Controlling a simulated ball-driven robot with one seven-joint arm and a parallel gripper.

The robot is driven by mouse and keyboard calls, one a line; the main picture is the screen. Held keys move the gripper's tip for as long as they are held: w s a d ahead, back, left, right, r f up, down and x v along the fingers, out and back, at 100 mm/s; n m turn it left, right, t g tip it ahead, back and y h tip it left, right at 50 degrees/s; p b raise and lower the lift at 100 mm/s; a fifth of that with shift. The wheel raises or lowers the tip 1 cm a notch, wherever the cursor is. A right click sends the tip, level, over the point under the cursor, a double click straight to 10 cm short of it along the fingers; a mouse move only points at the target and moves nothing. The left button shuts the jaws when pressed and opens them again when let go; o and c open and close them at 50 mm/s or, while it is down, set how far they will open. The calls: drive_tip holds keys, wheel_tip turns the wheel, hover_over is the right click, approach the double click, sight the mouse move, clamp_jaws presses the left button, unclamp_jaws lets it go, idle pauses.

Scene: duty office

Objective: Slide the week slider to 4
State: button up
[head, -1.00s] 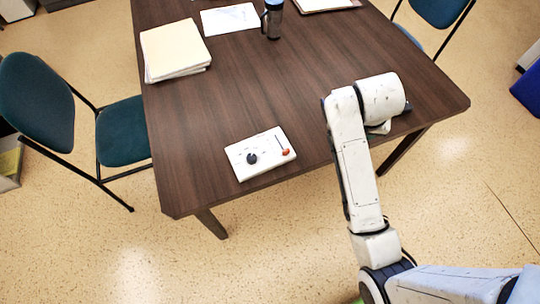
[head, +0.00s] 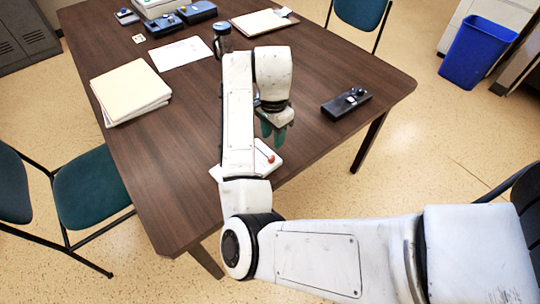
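A white control panel (head: 263,171) lies on the near part of the table, partly hidden behind my arm. Its slider with a red knob (head: 271,158) shows at its right side. The black round knob seen on it earlier is hidden now. No scale numbers or labels are readable, so I cannot tell the slider's setting. My gripper (head: 273,134) has dark green fingers pointing down, just beyond the red knob in the picture. It appears apart from the panel. I cannot tell how far its fingers are spread.
A black device (head: 346,103) lies right of my gripper on the brown table (head: 200,110). A stack of folders (head: 130,85), paper (head: 182,54), a dark bottle (head: 222,42) and a clipboard (head: 260,22) lie farther back. Chairs stand around the table.

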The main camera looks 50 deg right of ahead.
sight(272, 156)
wheel_tip(272, 156, down, 9)
drive_tip(key=shift+r, duration=0.15)
idle(0.4)
clamp_jaws()
drive_tip(key=shift+w, duration=0.1)
idle(1.1)
